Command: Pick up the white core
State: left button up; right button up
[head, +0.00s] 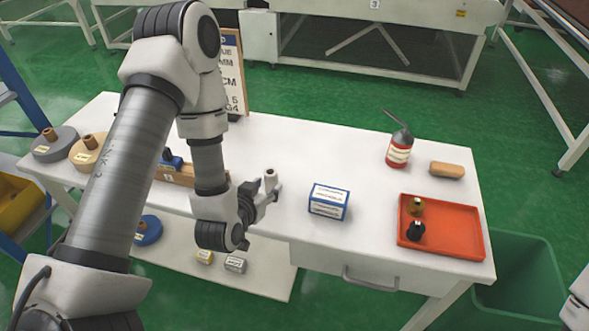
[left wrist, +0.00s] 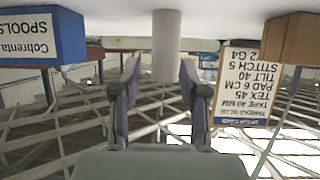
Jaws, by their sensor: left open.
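The white core (head: 270,177) is a small pale upright cylinder on the white table, right at the fingertips of my left gripper (head: 262,194). In the left wrist view, which appears upside down, the white core (left wrist: 166,42) hangs from the top edge and shows between the two fingers. My left gripper (left wrist: 158,72) is open, with a gap on each side of the core. Whether the core is fully between the fingers or just beyond them is hard to tell. My right gripper is out of view.
A blue-and-white box (head: 329,201) stands right of the core. Further right are an orange tray (head: 462,232) with two small items, a red bottle (head: 399,150) and a tan block (head: 447,170). A wooden block (head: 180,174) and sign (head: 234,75) are behind my left arm.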

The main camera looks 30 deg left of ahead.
aim_at(272, 172)
pick_arm(q)
jog(key=shift+w+a+r+t+b, duration=0.15)
jog(key=shift+w+a+b, duration=0.1)
jog(key=shift+w, duration=0.15)
jog(key=shift+w+a+r+t+b, duration=0.15)
jog(key=shift+w+b, duration=0.1)
jog(key=shift+w, duration=0.1)
jog(key=b, duration=0.4)
jog(key=shift+s+d+b, duration=0.1)
jog(key=shift+b, duration=0.25)
jog(key=shift+w, duration=0.2)
jog(key=x, duration=0.4)
jog(key=shift+w+a+r, duration=0.15)
jog(key=shift+w+a, duration=0.1)
jog(key=shift+w, duration=0.2)
jog(key=shift+w+f, duration=0.25)
jog(key=shift+w, duration=0.1)
grip_shut()
pick_arm(e)
notch_tip(272, 172, down, 6)
jog(key=shift+s, duration=0.15)
